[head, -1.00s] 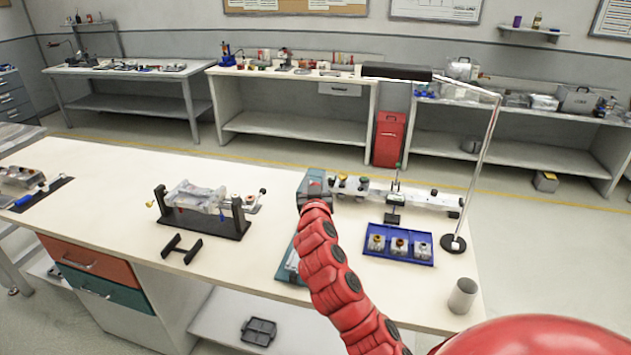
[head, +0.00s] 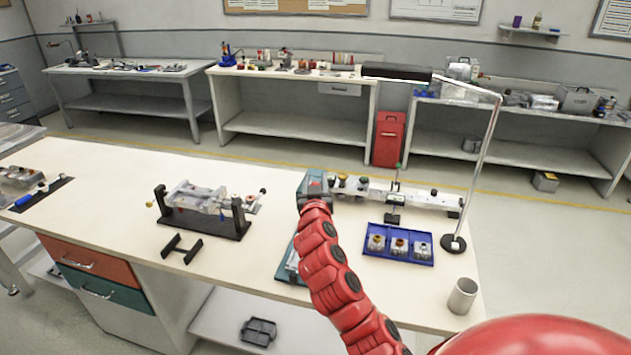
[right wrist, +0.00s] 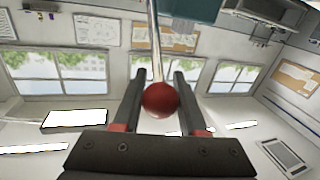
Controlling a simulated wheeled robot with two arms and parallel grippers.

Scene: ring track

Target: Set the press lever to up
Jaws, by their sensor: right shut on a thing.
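In the right wrist view the press lever shows as a red ball knob (right wrist: 160,100) on a thin metal rod that runs to the top edge. My right gripper (right wrist: 161,95) is shut on the knob, with one dark finger on each side of it. A teal base (head: 286,270) shows beside the arm. How far the lever is tilted cannot be told. My left gripper is in neither view.
A white rail fixture (head: 430,197) and a blue tray (head: 398,259) with several small parts stand right of my arm. A lamp post (head: 478,160) and a grey cup (head: 462,296) are further right. A black-framed fixture (head: 205,210) stands left, with clear bench between.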

